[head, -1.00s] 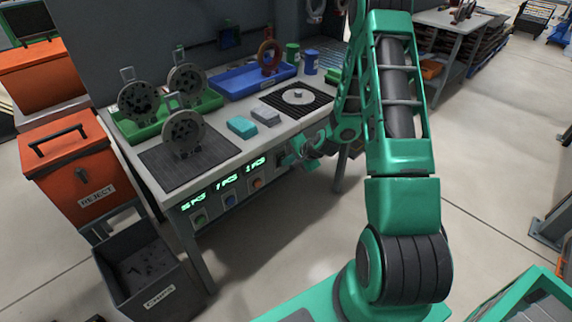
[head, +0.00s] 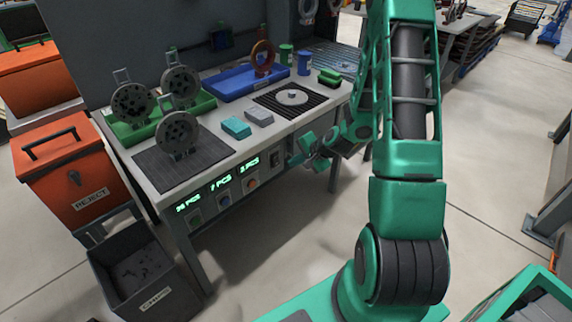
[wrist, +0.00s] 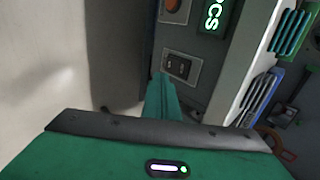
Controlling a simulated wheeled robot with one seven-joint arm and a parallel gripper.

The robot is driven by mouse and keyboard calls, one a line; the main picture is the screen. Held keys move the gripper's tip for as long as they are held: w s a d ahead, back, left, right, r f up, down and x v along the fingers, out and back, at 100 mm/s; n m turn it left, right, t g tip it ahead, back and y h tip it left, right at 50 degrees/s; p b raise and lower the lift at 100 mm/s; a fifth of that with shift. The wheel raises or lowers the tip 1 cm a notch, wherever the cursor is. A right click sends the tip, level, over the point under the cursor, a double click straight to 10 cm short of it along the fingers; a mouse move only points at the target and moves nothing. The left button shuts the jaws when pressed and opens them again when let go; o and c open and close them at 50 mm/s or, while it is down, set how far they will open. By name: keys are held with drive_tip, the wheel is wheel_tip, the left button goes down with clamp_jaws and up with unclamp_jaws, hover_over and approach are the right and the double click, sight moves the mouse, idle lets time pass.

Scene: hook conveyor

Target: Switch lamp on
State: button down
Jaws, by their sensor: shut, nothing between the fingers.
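A dark rocker switch (head: 276,158) sits at the right end of the bench's front panel, right of the round buttons. In the wrist view the switch (wrist: 180,67) shows in a grey frame, with small markings too fine to read. My green gripper (head: 296,160) is just right of the switch in the head view, in front of the panel. In the wrist view the shut fingers (wrist: 164,82) point at the panel, with their tips close below the switch. I cannot tell whether they touch it. I do not make out a lamp.
The bench (head: 222,160) carries a blue tray (head: 240,82), a green tray (head: 150,128), round discs on hooks and two small blocks. An orange reject bin (head: 75,165) and a dark chips bin (head: 135,275) stand left. The floor in front is clear.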

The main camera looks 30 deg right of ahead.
drive_tip(key=v, duration=0.5)
drive_tip(key=shift+s+r, duration=0.25)
drive_tip(key=shift+s+d+f+t+y, duration=0.1)
drive_tip(key=shift+s+f+t+y, duration=0.1)
drive_tip(key=shift+s+f+t, duration=0.4)
drive_tip(key=shift+s+d+f+t+y, duration=0.1)
drive_tip(key=shift+s+f+t+y, duration=0.2)
drive_tip(key=shift+f, duration=0.45)
